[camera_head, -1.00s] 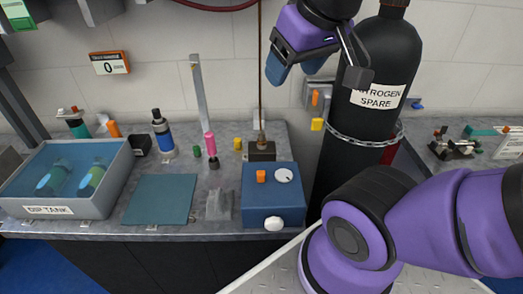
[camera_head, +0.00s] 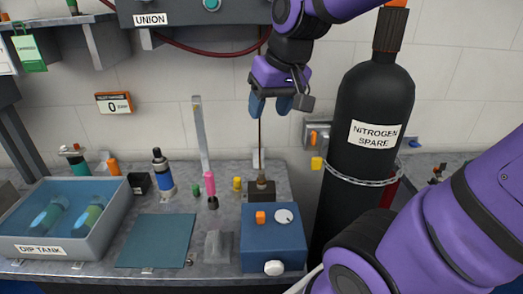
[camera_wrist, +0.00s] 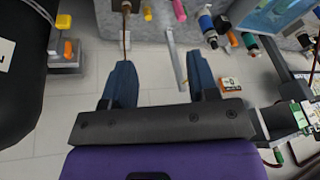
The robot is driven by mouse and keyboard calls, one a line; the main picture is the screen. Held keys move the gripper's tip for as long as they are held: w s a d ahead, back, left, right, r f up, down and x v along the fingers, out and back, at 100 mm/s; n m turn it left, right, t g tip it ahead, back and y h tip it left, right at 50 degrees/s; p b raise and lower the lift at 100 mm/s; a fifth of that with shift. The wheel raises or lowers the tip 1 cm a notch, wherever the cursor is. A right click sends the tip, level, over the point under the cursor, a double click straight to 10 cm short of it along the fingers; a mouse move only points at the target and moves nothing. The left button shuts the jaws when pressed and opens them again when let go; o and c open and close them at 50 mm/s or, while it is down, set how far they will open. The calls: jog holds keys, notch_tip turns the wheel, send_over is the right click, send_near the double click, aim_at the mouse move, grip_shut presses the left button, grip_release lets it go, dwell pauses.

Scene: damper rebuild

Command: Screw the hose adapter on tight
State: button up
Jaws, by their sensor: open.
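My gripper (camera_head: 270,105) hangs in front of the wall above the bench, its two blue fingers apart with nothing between them. It also shows empty in the wrist view (camera_wrist: 161,72). A thin brown rod or line (camera_head: 261,135) runs up behind the fingers from a small dark block (camera_head: 261,191) on the bench. In the wrist view this line (camera_wrist: 127,38) ends near the left fingertip. A grey box labelled UNION (camera_head: 225,13) is on the wall at the top, with a dark red hose (camera_head: 190,48) below it. I cannot tell which part is the hose adapter.
A tall black nitrogen cylinder (camera_head: 372,100), chained, stands right of the gripper. Below are a blue box with a dial (camera_head: 262,247), a teal mat (camera_head: 158,240), a dip tank (camera_head: 95,245) and several small parts. The air left of the gripper is clear.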

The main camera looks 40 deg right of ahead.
jog(key=w+d+f+m+g, duration=0.25)
jog(key=w+d+f, duration=0.25)
jog(key=w+f, duration=0.5)
jog(key=m+g, duration=0.2)
jog(key=m, duration=0.1)
send_over(262, 172)
jog(key=shift+t+h, duration=0.25)
jog(key=shift+h, duration=0.15)
notch_tip(262, 172, down, 13)
jog(key=shift+f, duration=0.2)
notch_tip(262, 172, down, 10)
jog(key=shift+f, duration=0.1)
grip_shut()
jog(key=m, duration=0.6)
